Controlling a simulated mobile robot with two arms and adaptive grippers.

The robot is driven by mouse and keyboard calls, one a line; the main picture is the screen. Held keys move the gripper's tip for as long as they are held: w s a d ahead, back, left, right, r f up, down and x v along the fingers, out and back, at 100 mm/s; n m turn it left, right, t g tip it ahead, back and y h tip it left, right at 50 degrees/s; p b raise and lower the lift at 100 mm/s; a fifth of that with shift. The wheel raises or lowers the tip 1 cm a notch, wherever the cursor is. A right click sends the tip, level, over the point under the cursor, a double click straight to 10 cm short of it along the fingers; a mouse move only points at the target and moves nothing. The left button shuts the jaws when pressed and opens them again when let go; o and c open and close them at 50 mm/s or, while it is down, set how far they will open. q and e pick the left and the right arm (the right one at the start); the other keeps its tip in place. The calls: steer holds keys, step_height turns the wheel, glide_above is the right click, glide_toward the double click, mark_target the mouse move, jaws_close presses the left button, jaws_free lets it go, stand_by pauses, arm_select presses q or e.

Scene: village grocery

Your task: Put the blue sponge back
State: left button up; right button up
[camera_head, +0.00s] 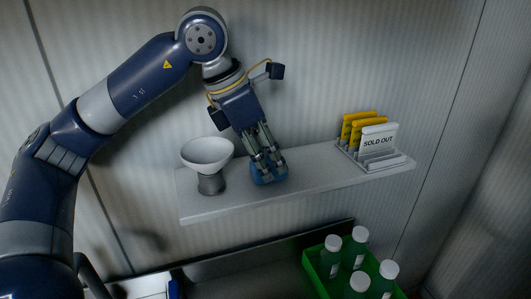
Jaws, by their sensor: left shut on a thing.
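The blue sponge (269,175) is at the middle of the white wall shelf (330,183). My left gripper (267,162) points down from above with its fingers shut on the sponge. The fingers hide the upper part of the sponge. The sponge appears to be at the shelf surface, but I cannot tell whether it rests on it. My right gripper does not show.
A white bowl (208,153) on a grey foot stands left of the sponge on the shelf. A rack with yellow cards and a "SOLD OUT" sign (378,140) stands at the right end. Below is a green crate (317,276) with several capped bottles.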

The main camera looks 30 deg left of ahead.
arm_select(q)
steer(key=shift+d+f, duration=0.1)
steer(key=shift+f, duration=0.1)
steer(key=o, duration=0.7)
steer(key=shift+o, duration=0.8)
steer(key=shift+r, duration=0.4)
steer(key=v, duration=1.1)
steer(key=shift+r+b, duration=0.25)
steer(key=shift+b, duration=0.15)
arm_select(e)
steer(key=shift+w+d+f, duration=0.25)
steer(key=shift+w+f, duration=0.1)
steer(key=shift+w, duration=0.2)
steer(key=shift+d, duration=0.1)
arm_select(q)
steer(key=shift+s+f, duration=0.15)
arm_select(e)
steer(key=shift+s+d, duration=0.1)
